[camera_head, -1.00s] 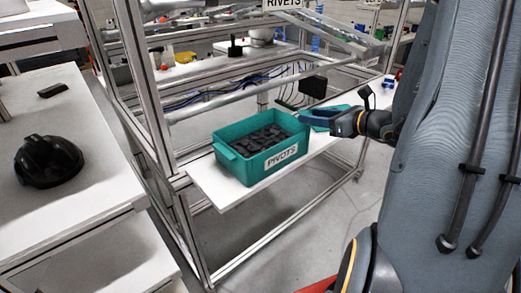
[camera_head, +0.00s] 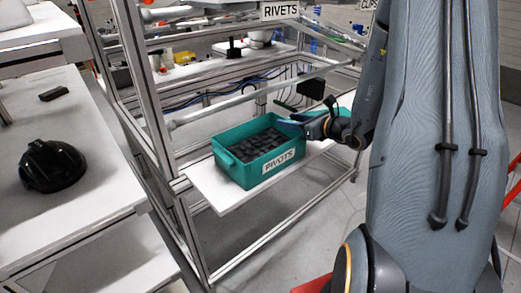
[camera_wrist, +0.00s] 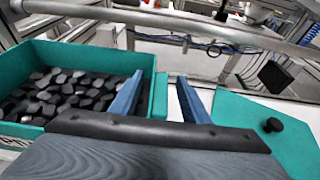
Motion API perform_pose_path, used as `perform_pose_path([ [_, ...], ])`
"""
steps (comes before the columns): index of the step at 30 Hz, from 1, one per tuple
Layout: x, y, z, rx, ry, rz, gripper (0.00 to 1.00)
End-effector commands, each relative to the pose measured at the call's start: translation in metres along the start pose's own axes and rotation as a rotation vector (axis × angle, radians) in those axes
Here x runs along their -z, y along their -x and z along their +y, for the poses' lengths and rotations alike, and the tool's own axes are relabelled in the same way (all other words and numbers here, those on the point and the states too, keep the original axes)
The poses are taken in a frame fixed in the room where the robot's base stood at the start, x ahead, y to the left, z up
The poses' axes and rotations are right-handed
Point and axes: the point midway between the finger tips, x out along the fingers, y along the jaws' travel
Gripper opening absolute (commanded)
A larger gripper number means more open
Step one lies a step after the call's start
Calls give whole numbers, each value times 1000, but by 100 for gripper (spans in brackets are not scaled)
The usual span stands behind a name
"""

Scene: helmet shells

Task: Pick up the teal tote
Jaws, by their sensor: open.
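The teal tote (camera_head: 236,171) sits on a white shelf, with a "PIVOTS" label on its front and many dark pieces inside. My gripper (camera_head: 287,124) is open at the tote's right end. In the wrist view, the tote (camera_wrist: 110,58) fills the left side. The open fingers of my gripper (camera_wrist: 160,88) appear on either side of the tote's right wall and its small end handle. The left finger shows over the inside and the right one outside. I cannot tell whether either finger touches the wall.
Another teal piece with a dark knob (camera_wrist: 273,125) lies right of the fingers in the wrist view. The white shelf (camera_head: 215,190) sits in a metal frame (camera_head: 160,100). A black helmet shell (camera_head: 52,165) rests on the table at left. A "RIVETS" sign (camera_head: 280,10) hangs above.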

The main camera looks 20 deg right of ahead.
Motion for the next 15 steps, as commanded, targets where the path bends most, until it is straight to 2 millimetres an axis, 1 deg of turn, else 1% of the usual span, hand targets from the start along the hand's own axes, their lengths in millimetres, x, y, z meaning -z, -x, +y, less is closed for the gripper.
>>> perform_pose_path([
  [3, 0, 0, 0, -1, 0, 0, 42],
  [8, 0, 0, 0, -1, 0, 0, 15],
  [9, 0, 0, 0, -1, 0, 0, 8],
  [11, 0, 0, 0, -1, 0, 0, 0],
  [15, -1, 0, 0, -1, 0, -2, 0],
])
